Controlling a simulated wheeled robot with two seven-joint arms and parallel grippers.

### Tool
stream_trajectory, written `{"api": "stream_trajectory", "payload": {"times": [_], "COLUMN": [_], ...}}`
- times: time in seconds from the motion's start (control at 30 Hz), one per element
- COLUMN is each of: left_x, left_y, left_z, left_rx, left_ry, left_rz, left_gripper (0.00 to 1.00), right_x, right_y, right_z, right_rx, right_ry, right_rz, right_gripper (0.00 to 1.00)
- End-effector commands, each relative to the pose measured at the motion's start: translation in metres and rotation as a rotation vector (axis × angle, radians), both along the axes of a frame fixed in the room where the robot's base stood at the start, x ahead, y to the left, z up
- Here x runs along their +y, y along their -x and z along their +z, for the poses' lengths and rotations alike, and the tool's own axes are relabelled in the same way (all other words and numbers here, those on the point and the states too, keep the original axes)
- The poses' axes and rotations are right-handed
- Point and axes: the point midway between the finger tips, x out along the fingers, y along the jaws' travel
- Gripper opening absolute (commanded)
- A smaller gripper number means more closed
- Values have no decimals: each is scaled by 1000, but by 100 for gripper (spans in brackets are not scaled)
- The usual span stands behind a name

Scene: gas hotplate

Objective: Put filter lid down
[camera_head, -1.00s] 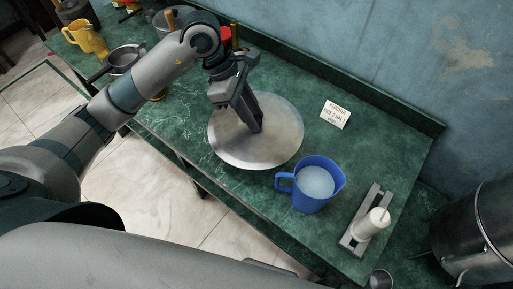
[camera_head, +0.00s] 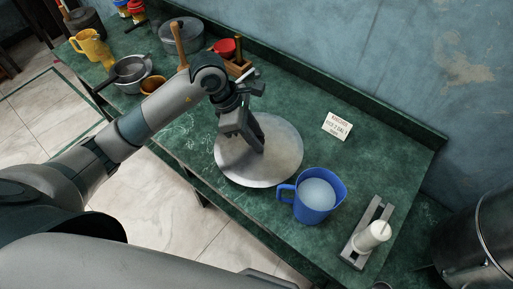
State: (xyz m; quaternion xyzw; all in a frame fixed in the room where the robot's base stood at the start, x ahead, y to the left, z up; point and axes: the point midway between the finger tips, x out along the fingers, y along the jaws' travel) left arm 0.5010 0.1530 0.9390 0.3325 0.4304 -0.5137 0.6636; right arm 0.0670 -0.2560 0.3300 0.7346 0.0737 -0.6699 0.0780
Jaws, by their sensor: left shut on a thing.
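The filter lid (camera_head: 280,161) is a wide round grey metal disc above the green counter, left of the blue jug. My left gripper (camera_head: 260,150) comes down over its middle and is shut on it; the fingers hide the grip point. I cannot tell whether the lid touches the counter. My right gripper does not show.
A blue jug (camera_head: 311,211) with pale liquid stands close to the lid's lower right edge. A small sign (camera_head: 337,127) and a grey holder with a white cylinder (camera_head: 372,235) are to the right. A yellow jug (camera_head: 91,46) and pots stand at the left end of the green counter (camera_head: 388,160).

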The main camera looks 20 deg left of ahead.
Motion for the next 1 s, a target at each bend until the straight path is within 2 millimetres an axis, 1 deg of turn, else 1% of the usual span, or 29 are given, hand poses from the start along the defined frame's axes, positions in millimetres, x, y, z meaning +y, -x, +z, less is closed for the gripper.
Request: {"api": "stream_trajectory", "payload": {"times": [0.03, 0.1, 0.2, 0.57, 0.67, 0.9, 1.0], "left_x": [0, 0, 0, 0, 0, 0, 0], "left_y": [1, 1, 0, 0, 1, 0, 0], "left_z": [-6, -14, -22, -25, -32, -58, -61], "left_rx": [5, 3, 0, 0, 4, 2, 0], "left_ry": [1, 1, 1, 1, 0, 0, 0], "left_rz": [2, 1, 1, 0, 1, 1, -1], "left_gripper": [0, 0, 0, 0, 0, 0, 0], "right_x": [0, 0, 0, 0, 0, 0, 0], "right_y": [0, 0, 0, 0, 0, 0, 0], "right_z": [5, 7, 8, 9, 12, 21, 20], "right_rx": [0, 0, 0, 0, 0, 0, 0], "right_ry": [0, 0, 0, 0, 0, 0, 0], "right_rz": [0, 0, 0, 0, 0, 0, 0], "right_gripper": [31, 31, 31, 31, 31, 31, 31]}}
